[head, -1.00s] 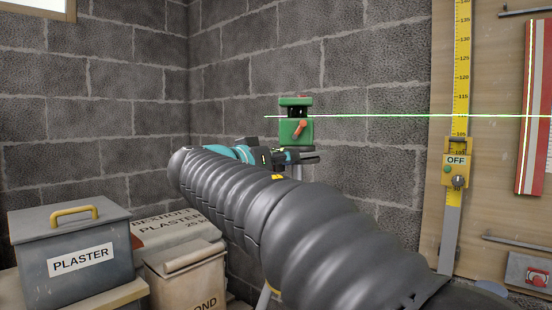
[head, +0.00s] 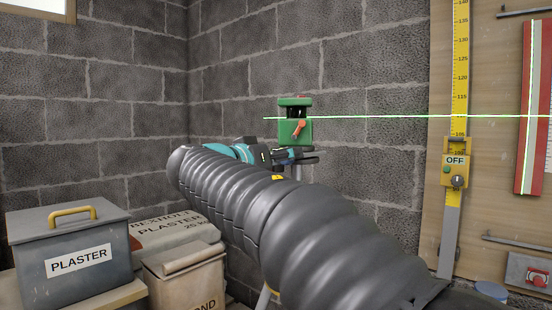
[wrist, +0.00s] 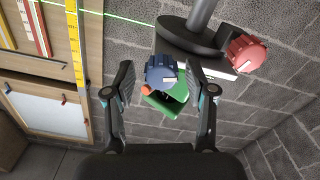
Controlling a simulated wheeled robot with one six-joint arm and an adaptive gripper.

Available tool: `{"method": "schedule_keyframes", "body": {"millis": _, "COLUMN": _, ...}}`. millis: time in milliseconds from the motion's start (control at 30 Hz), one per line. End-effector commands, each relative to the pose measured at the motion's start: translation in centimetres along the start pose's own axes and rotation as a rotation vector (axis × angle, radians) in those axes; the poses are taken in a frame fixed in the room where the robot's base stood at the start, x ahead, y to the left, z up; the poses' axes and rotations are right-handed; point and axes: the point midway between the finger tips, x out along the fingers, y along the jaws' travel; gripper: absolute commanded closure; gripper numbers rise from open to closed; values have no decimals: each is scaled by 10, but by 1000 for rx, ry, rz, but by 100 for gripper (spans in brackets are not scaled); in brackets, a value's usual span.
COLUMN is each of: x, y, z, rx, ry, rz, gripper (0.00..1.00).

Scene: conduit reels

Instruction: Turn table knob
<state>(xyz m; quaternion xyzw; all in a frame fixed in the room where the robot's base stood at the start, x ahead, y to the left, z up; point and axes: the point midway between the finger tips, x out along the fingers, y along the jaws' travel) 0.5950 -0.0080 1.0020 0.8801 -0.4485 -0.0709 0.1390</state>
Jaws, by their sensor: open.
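A blue ribbed knob (wrist: 161,71) shows between the two fingers of my gripper (wrist: 161,80) in the wrist view. A gap shows on each side of it, and no finger visibly touches it. Whether it lies fully between the fingertips in depth, I cannot tell. A red ribbed knob (wrist: 246,54) sits to the right, beside a dark round base and a pale plate. The green laser level (head: 295,131), with an orange lever, stands just above my gripper (head: 292,156) in the head view. The level is partly hidden behind the blue knob in the wrist view (wrist: 170,102).
A yellow staff (head: 461,70) with a box marked OFF (head: 456,161) stands at the right, against a wooden board. A grey plaster box (head: 70,240) and sacks stand at lower left. Block walls close the corner behind. A green laser line crosses the wall.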

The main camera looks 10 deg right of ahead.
Motion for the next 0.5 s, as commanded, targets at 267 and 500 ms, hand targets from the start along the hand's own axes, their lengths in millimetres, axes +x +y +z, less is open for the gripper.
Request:
{"method": "schedule_keyframes", "body": {"millis": 267, "x": -25, "y": -1, "z": 0, "rx": 0, "ry": 1, "rz": -4, "gripper": 45}}
{"method": "schedule_keyframes", "body": {"millis": 500, "x": -73, "y": 0, "z": 0, "rx": 1, "ry": 2, "rz": -5, "gripper": 45}}
